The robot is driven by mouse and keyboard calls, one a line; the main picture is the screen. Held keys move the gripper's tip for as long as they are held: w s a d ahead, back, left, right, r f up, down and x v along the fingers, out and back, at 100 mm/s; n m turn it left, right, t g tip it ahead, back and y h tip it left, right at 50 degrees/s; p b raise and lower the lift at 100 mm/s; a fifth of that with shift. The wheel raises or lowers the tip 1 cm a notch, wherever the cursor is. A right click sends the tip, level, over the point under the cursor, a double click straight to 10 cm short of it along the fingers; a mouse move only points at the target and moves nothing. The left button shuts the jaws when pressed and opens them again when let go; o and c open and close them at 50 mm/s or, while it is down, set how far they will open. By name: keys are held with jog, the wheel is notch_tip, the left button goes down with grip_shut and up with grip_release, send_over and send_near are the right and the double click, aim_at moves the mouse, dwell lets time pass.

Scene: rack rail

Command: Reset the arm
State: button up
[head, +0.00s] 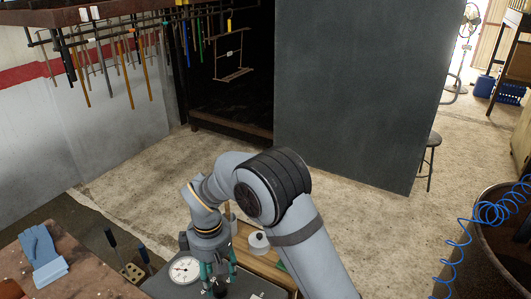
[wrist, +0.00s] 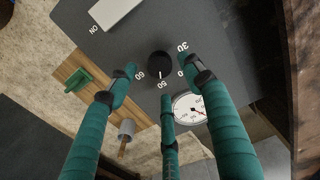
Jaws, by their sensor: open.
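My gripper (head: 220,281) points down over a grey panel (head: 258,288) at the bottom of the head view. My arm is bent, with its elbow raised near the middle of that view. In the wrist view, the teal fingers of my gripper (wrist: 163,77) are spread and hold nothing. A black knob (wrist: 160,64) with numbers printed around it lies between and beyond the fingertips. I cannot tell whether any finger touches it.
A round gauge (head: 185,270) is left of my gripper. A wooden board with a white round object (head: 258,242) lies behind it. Blue gloves (head: 42,255) lie on a bench at left. A dark cabinet (head: 355,85) stands behind; the floor between is clear.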

notch_tip(320, 180, up, 6)
dwell(0.4)
jog(key=shift+d+r, duration=0.1)
jog(key=shift+r, duration=0.05)
